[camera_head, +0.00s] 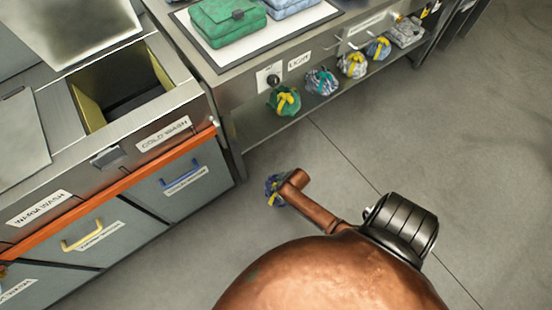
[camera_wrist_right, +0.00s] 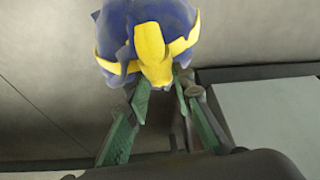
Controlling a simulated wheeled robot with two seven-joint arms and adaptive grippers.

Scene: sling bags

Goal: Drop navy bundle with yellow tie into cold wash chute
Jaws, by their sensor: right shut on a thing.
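The navy bundle with yellow tie (camera_wrist_right: 115,38) fills the top of the right wrist view, at the fingertips of my right gripper (camera_wrist_right: 162,92), which is shut on it. In the head view the bundle (camera_head: 272,188) shows partly behind my copper-coloured arm, over the floor right of the wash cabinet; the gripper is mostly hidden there. The cold wash chute (camera_head: 88,103) is at upper left, its dark opening lined in yellow and its lid raised. The bundle is outside the chute, to its lower right. My left gripper is not in view.
The cabinet has an orange rail (camera_head: 112,188) along its front and a warm wash section (camera_head: 40,208) at left. Floor at right is clear.

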